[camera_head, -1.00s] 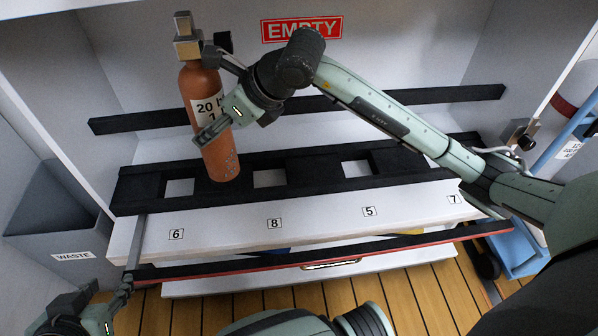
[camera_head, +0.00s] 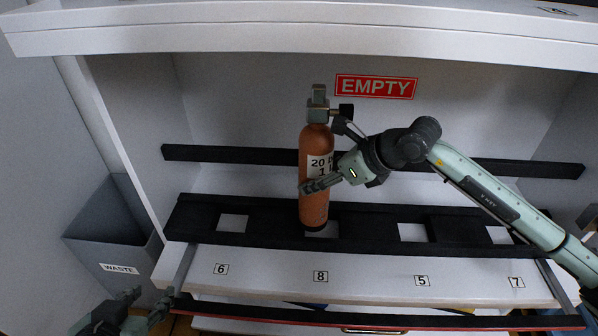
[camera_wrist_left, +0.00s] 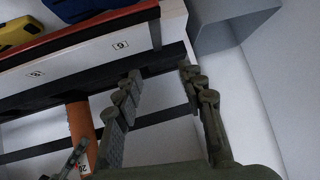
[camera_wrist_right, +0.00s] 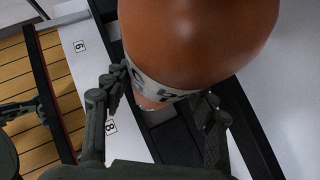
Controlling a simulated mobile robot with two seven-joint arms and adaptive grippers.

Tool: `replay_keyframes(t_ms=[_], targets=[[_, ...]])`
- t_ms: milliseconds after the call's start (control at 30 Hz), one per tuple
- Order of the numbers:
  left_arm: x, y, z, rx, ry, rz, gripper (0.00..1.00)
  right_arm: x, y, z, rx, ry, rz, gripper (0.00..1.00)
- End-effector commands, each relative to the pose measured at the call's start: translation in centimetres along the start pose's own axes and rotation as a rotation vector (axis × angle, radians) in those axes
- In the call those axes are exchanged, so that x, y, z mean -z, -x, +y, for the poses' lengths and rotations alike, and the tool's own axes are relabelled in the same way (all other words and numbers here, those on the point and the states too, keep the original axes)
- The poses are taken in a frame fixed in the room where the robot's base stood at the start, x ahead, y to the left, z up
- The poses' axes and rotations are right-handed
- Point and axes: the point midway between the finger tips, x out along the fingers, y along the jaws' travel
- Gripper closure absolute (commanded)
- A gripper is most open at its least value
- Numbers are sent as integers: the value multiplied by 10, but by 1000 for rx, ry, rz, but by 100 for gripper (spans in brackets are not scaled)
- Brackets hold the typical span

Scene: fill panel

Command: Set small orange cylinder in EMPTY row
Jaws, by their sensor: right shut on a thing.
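The small orange cylinder (camera_head: 314,172) has a metal valve on top and a white label. It stands upright at the slot above number 8, in the row under the red EMPTY sign (camera_head: 376,87). My right gripper (camera_head: 322,170) is shut on its body from the right; the right wrist view shows the cylinder (camera_wrist_right: 200,40) between the fingers (camera_wrist_right: 165,100). Whether its base rests in the slot or hangs just above cannot be told. My left gripper (camera_head: 140,308) is low at the left, away from the cylinder; its fingers stand apart and empty in the left wrist view (camera_wrist_left: 160,80).
The black rack (camera_head: 375,228) has square slots above labels 6, 8, 5 and 7; the others are bare. A black bar (camera_head: 240,155) runs along the back wall. A grey WASTE bin (camera_head: 110,235) stands at the left. A black and red bar (camera_head: 400,320) crosses the front.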

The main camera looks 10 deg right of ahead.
Motion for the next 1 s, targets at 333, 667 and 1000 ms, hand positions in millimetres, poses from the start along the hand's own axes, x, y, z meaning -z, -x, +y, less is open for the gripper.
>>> replay_keyframes(t_ms=[333,667,1000], targets=[[8,0,3,-7,1,33,60,15,1,-23,2,4,-17,100],[16,-1,10,-21,2,73,60,38,-22,-24,2,2,-16,100],[23,0,12,-25,4,99,60,42,-27,-23,3,4,-17,100]])
